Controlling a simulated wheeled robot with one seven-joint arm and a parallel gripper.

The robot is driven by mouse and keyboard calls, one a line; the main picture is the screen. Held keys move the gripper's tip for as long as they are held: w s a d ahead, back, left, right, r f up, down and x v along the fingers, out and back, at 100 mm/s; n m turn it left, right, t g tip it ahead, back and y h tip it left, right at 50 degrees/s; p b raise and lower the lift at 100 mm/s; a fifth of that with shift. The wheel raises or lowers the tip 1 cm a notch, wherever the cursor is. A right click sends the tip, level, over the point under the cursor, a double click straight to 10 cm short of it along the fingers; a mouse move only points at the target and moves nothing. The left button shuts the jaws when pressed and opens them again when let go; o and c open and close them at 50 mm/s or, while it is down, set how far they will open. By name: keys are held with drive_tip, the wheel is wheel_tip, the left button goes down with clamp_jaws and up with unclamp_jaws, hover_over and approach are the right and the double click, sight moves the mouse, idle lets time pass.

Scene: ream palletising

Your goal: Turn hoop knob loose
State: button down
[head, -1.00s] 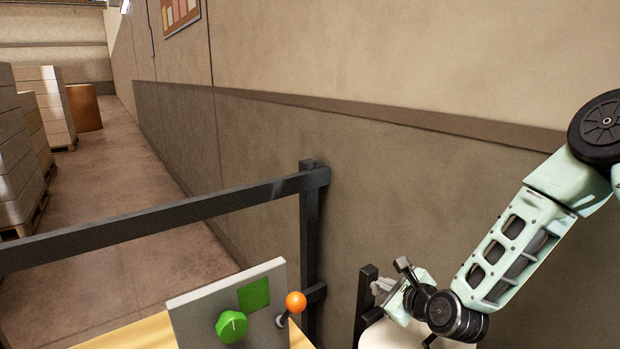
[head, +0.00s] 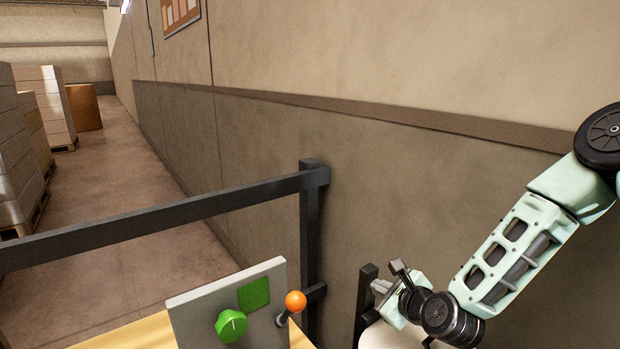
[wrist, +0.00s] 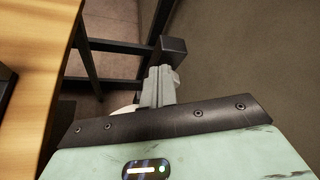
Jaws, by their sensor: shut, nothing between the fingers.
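A grey panel (head: 189,317) stands on the wooden table. It carries a round green knob (head: 231,326) with a pale pointer line, a green square (head: 254,294) above it, and a lever with an orange ball (head: 296,301) at its right edge. Which of these is the hoop knob I cannot tell. My gripper (head: 379,287) is to the right of the panel, apart from it, beside a dark post. In the wrist view my gripper (wrist: 158,85) is shut and empty, its fingers together. No knob shows in the wrist view.
A dark rail (head: 170,217) runs behind the panel to an upright post (head: 310,240). A short dark post (head: 366,290) stands close to my gripper. The wooden table (wrist: 38,80) lies left in the wrist view. Wall behind; stacked reams (head: 17,165) far left.

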drive_tip(key=shift+s+d, duration=0.55)
drive_tip(key=shift+s, duration=0.25)
drive_tip(key=shift+s+d, duration=0.5)
drive_tip(key=shift+s, duration=0.35)
drive_tip(key=shift+s+d, duration=0.55)
drive_tip(key=shift+s, duration=0.25)
drive_tip(key=shift+r, duration=0.1)
